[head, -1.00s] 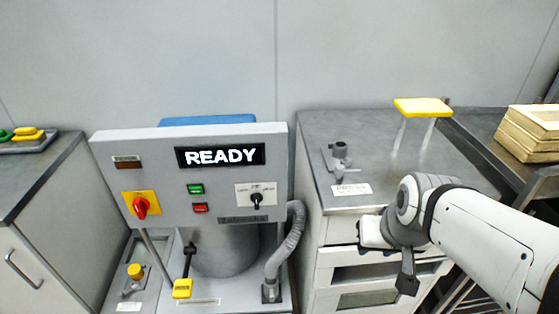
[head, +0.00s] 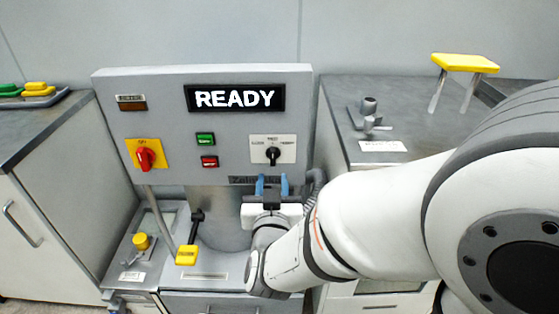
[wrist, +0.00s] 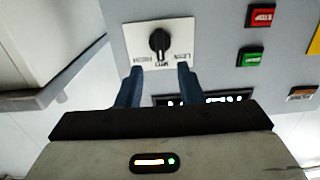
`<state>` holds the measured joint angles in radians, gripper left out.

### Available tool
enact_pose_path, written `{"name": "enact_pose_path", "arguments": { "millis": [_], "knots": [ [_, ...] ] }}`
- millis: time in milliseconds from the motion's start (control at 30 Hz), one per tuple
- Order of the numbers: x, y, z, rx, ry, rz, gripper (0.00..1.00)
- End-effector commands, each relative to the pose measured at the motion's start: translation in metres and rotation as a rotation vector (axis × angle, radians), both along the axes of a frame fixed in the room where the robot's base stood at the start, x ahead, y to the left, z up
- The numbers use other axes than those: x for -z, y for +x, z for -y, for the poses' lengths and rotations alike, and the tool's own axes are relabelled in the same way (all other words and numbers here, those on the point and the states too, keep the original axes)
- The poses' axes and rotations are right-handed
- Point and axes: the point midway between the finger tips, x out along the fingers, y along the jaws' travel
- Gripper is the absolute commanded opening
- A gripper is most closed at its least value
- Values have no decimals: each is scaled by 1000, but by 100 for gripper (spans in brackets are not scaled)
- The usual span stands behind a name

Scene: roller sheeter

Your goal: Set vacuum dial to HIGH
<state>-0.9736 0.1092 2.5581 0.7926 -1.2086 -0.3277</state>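The vacuum dial is a black knob (head: 272,156) on a white labelled plate (head: 286,142), at the right of the grey machine panel. In the wrist view the knob (wrist: 159,41) appears upside down, its bar roughly vertical and seemingly in line with the middle label. The small labels are hard to read. My gripper (head: 272,182) is below the dial in the head view, with blue fingers pointing up at the panel. In the wrist view my gripper (wrist: 160,68) is open and empty, its fingertips either side of the knob's line but short of it. No contact with the knob shows.
The panel also has a READY display (head: 235,98), green (head: 205,139) and red (head: 209,161) buttons and a red rotary switch (head: 146,158). A yellow-ended lever (head: 187,255) stands below. A grey hose (head: 317,182) is close to the gripper's right.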

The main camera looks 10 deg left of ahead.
Motion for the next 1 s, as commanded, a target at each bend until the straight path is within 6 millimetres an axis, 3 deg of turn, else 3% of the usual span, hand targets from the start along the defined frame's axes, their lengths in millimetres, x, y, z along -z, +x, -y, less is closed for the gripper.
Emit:
{"name": "enact_pose_path", "arguments": {
  "millis": [167, 533, 900, 1000],
  "knots": [
    [0, 13, -4, 9, -1, 18, 34],
    [0, 66, -16, 9, 1, 15, 34],
    [-1, 74, -18, 6, 1, 16, 34],
    [-1, 74, -18, 6, 1, 16, 27]
  ]
}}
